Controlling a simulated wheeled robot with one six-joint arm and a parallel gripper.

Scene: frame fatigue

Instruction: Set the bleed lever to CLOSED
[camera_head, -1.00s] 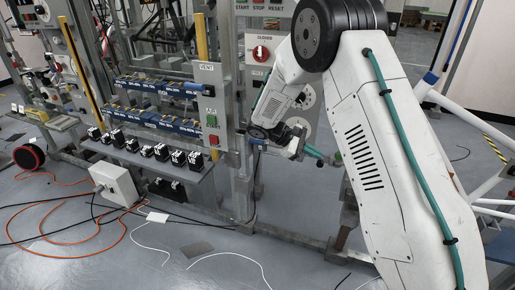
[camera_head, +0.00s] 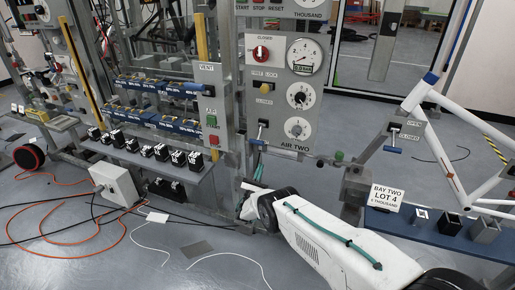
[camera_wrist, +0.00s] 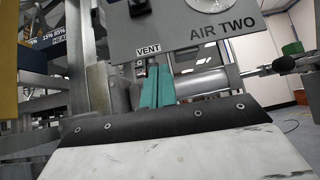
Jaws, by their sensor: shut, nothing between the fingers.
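No label that I can read says bleed. A small lever with a blue handle (camera_head: 392,150) hangs from a grey plate at the right; the plate's lower label (camera_head: 410,136) reads CLOSED, and its upper label is too small to read surely. Another blue-ended lever (camera_head: 257,142) is on the lower left of the AIR TWO panel. My gripper (camera_head: 259,170) is low, below that panel and well left of the right-hand lever. Its teal fingers (camera_wrist: 157,84) are together and empty, pointing up beneath the VENT label in the wrist view.
The AIR TWO panel (camera_head: 275,107) carries dials and a red knob (camera_head: 261,53). A horizontal pipe with a green cap (camera_head: 339,156) lies between it and the right-hand lever. A Bay Two sign (camera_head: 386,197) stands on a blue bench. White frame tubes (camera_head: 436,92) rise at right.

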